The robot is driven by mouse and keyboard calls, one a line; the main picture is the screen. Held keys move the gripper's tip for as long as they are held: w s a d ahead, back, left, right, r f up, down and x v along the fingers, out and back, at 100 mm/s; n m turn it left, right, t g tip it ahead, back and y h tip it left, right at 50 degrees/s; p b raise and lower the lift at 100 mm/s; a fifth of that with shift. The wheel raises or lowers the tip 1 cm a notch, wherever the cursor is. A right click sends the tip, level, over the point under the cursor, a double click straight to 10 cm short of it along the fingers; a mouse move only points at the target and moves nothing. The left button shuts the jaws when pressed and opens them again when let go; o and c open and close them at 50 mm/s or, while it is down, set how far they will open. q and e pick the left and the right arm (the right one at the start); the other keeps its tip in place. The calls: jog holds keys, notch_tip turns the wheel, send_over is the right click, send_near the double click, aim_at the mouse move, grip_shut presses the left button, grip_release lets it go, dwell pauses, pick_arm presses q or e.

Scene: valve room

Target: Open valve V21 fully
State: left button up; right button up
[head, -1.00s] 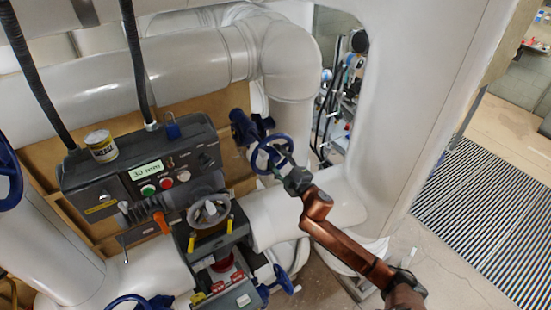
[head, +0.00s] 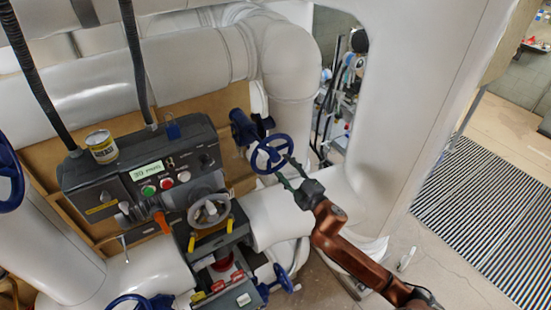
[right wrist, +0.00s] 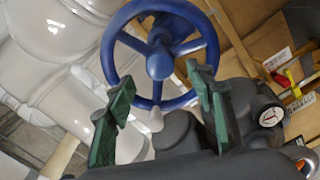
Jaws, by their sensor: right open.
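A blue handwheel (head: 272,154) with spokes stands in front of the white pipes, right of the grey control box. I cannot read a V21 tag on it. My right gripper (head: 286,178) is open, just below and right of this wheel. In the right wrist view the wheel (right wrist: 160,62) lies beyond the two green-padded fingers of my right gripper (right wrist: 158,80). Its lower rim shows between them, and nothing is held. I cannot tell whether a finger touches the rim. My left gripper is not in view.
Other blue handwheels show at the left edge (head: 10,178), bottom left (head: 128,302) and lower middle (head: 283,279). A white column (head: 415,110) stands right.

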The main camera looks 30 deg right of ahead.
aim_at(277, 159)
jog(key=m, duration=0.6)
jog(key=shift+m, duration=0.4)
jog(key=m, duration=0.5)
jog(key=shift+m, duration=0.3)
jog(key=shift+w, duration=0.1)
jog(key=shift+w+a, duration=0.2)
jog(key=shift+w, duration=2.25)
jog(key=shift+w+r, duration=0.1)
jog(key=shift+w, duration=0.35)
jog(key=shift+w+a, duration=0.15)
jog(key=shift+w, duration=0.15)
jog(key=shift+c, duration=0.3)
